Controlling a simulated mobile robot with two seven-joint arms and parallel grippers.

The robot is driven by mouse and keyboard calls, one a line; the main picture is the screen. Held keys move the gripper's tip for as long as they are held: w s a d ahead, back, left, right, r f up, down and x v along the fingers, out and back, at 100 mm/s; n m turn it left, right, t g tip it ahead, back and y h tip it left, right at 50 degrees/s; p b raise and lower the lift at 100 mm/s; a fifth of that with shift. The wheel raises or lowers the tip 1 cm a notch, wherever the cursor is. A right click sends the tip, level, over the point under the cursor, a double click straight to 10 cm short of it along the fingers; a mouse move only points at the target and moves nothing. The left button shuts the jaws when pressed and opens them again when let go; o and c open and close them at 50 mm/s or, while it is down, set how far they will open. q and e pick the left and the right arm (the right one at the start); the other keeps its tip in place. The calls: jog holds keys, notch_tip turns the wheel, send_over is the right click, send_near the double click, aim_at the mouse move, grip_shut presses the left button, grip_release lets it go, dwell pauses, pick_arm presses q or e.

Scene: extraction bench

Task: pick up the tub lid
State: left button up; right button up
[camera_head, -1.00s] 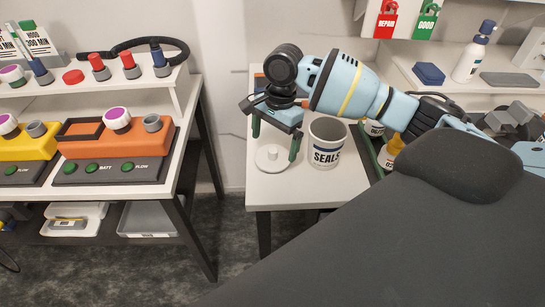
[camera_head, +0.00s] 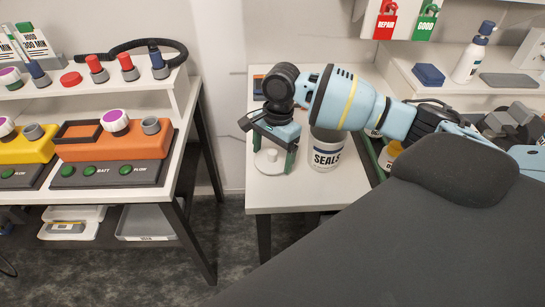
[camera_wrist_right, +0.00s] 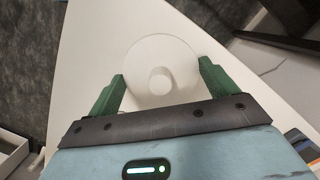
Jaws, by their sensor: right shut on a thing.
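The tub lid (camera_head: 268,167) is a white round disc with a small knob, on the white bench top near its left edge. It also shows in the right wrist view (camera_wrist_right: 150,50), with the knob in the middle. My right gripper (camera_head: 273,159) points down over it. In the right wrist view its green fingers (camera_wrist_right: 161,72) are on opposite sides of the disc, shut on its rim. The white tub marked SEALS (camera_head: 326,158) stands just right of the lid, its top partly hidden by my right arm. My left gripper is not in view.
A yellow-labelled bottle (camera_head: 389,155) stands right of the tub, partly hidden by my arm. A shelf behind holds a blue block (camera_head: 429,74) and a white pump bottle (camera_head: 470,62). A floor gap separates this bench from the left bench with orange equipment (camera_head: 110,145).

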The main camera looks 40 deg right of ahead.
aim_at(273, 154)
jog(key=shift+r, duration=0.1)
jog(key=shift+r, duration=0.5)
jog(key=r, duration=0.1)
jog(key=s+r, duration=0.1)
jog(key=shift+a+r+p, duration=0.2)
jog(key=shift+r+p, duration=0.15)
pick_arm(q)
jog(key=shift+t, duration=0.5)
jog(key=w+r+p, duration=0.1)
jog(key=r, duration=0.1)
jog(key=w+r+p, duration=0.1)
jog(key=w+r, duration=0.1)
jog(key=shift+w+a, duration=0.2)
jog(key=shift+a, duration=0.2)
pick_arm(e)
jog(key=s+a+r, duration=0.1)
jog(key=s+a, duration=0.5)
jog(key=s, duration=0.7)
jog(key=shift+s+a, duration=0.15)
jog(key=shift+s, duration=0.15)
